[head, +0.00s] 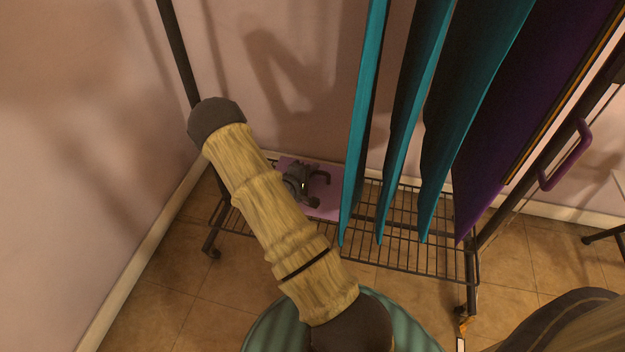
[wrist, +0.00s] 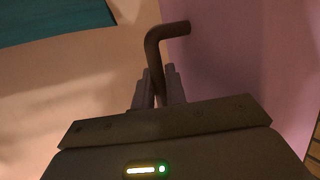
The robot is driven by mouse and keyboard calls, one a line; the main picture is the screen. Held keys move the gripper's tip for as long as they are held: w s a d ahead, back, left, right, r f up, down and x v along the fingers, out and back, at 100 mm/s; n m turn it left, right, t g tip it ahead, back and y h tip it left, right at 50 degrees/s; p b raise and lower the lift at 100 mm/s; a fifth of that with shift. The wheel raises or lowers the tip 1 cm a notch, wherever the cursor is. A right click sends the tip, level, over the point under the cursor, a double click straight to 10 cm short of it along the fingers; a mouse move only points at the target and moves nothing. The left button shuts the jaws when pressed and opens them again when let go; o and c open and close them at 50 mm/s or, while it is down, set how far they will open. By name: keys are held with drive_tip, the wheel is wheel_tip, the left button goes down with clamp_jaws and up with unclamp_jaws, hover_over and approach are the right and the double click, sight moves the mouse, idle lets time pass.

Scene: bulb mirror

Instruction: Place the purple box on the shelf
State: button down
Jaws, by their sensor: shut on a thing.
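The purple box (head: 326,206) appears over the left part of the wire shelf (head: 400,250) at the bottom of the rack in the head view. I cannot tell whether it rests on the wires or is held just above them. My gripper (head: 318,180) is in front of the box and hides part of it. In the wrist view, my gripper (wrist: 158,90) is shut on a dark bent handle (wrist: 166,34). That handle meets the flat purple side of the box (wrist: 240,60).
Teal hanging panels (head: 400,110) and a dark purple one (head: 530,110) hang over the shelf's middle and right. The wall (head: 90,120) stands close behind and left. A teal ribbed round thing (head: 275,325) is at the bottom. Tiled floor (head: 150,310) lies bare at lower left.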

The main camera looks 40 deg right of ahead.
drive_tip(key=shift+f+b, duration=1)
drive_tip(key=shift+f, duration=0.7)
drive_tip(key=c, duration=1.4)
unclamp_jaws()
drive_tip(key=shift+c, duration=0.2)
drive_tip(key=shift+a+r, duration=0.1)
drive_tip(key=shift+r, duration=0.1)
drive_tip(key=p+v, duration=0.5)
drive_tip(key=v, duration=0.7)
